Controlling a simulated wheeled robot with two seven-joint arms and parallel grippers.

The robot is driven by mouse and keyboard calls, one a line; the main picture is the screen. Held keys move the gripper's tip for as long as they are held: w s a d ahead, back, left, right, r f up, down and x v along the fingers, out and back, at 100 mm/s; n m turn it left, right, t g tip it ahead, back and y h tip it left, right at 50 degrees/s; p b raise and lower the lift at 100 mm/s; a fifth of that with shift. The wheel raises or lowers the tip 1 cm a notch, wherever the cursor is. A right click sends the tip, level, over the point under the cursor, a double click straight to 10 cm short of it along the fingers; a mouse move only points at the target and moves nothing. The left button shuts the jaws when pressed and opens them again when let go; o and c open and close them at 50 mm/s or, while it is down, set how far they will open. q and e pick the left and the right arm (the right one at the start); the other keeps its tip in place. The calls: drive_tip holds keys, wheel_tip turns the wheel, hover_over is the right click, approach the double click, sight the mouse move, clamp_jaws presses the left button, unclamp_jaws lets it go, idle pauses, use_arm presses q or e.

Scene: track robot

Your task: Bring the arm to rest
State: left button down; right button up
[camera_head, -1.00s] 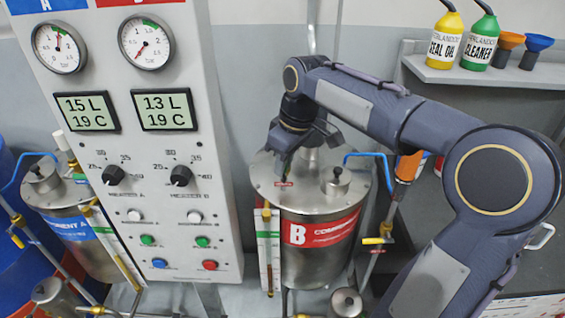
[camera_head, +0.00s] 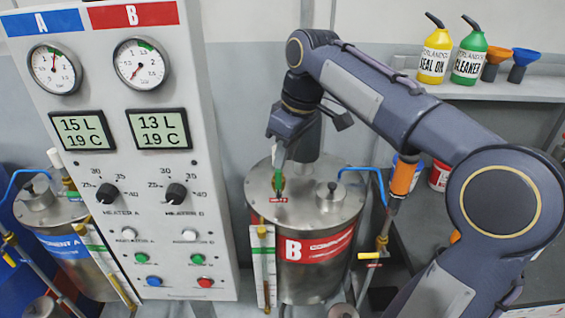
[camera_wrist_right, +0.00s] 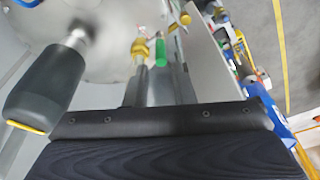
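My right arm comes in from the right of the head view and bends down over tank B (camera_head: 315,265). My right gripper (camera_head: 280,158) points down just above the tank lid, close over a small valve with a green handle (camera_head: 279,182). In the right wrist view the green handle (camera_wrist_right: 160,52) lies beyond the gripper, beside a brass fitting (camera_wrist_right: 139,47). The narrow fingers look apart with nothing held between them, though they show only in part. My left gripper is out of view.
A dark cylinder (camera_wrist_right: 45,88) on a metal shaft stands close beside the gripper. The control panel (camera_head: 215,150) is left of tank B. A shelf (camera_head: 490,88) at the back right holds bottles (camera_head: 434,58) and funnels.

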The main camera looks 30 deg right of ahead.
drive_tip(key=shift+s+r, duration=0.1)
idle(0.5)
drive_tip(key=s+a+f+m+t+y, duration=0.1)
drive_tip(key=s+a+f+m, duration=0.2)
drive_tip(key=s+f, duration=0.5)
drive_tip(key=s+a+f+m+t+y, duration=0.1)
drive_tip(key=s+a+f+m+t, duration=0.1)
drive_tip(key=s+a+f, duration=0.4)
drive_tip(key=s+f+m, duration=0.1)
drive_tip(key=s+f, duration=0.1)
drive_tip(key=s, duration=0.3)
drive_tip(key=shift+s+a+f+m+y, duration=0.2)
drive_tip(key=shift+f+m+y, duration=0.1)
drive_tip(key=shift+f+m, duration=0.1)
